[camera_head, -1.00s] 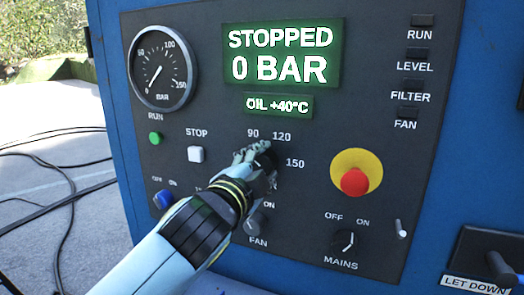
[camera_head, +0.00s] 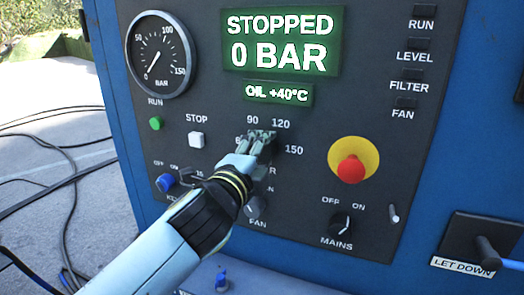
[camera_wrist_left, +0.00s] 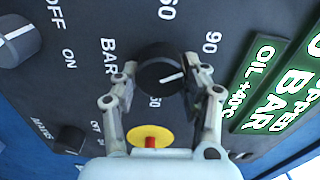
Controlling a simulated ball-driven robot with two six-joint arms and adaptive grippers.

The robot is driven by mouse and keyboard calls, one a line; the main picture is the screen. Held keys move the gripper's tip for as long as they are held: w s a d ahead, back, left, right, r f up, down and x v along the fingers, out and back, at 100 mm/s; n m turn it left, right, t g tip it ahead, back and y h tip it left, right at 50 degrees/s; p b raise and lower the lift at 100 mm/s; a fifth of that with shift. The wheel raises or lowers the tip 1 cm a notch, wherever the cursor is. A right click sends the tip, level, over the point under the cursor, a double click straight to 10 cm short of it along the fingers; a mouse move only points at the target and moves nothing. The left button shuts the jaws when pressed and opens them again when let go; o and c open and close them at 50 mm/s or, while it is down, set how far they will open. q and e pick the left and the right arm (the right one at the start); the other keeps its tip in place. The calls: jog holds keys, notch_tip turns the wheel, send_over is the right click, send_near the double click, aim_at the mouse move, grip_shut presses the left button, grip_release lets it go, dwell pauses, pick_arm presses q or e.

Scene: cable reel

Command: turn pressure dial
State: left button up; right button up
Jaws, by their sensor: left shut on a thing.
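The pressure dial (camera_wrist_left: 157,77) is a round black knob with a white pointer line, seen in the left wrist view. The line points roughly between the 90 and 120 positions; the 120 label is hidden there by a finger. My left gripper (camera_head: 261,146) is at the dial, coming in from the lower left in the head view, and covers most of it. In the left wrist view the two fingers of my left gripper (camera_wrist_left: 162,82) lie on opposite sides of the knob, shut on it. My right gripper is not in view.
The dark panel (camera_head: 300,190) carries a gauge (camera_head: 158,57) near zero, a green display (camera_head: 282,43) reading STOPPED 0 BAR, and a red emergency button (camera_head: 351,169) right of the dial. The mains switch (camera_head: 341,224) sits below it. A let-down lever (camera_head: 488,250) sticks out at lower right.

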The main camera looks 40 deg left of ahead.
pick_arm(q)
jog(key=o, duration=1.2)
jog(key=shift+s, duration=0.1)
jog(key=v, duration=1.1)
jog(key=shift+s+d, duration=0.2)
jog(key=shift+s, duration=0.2)
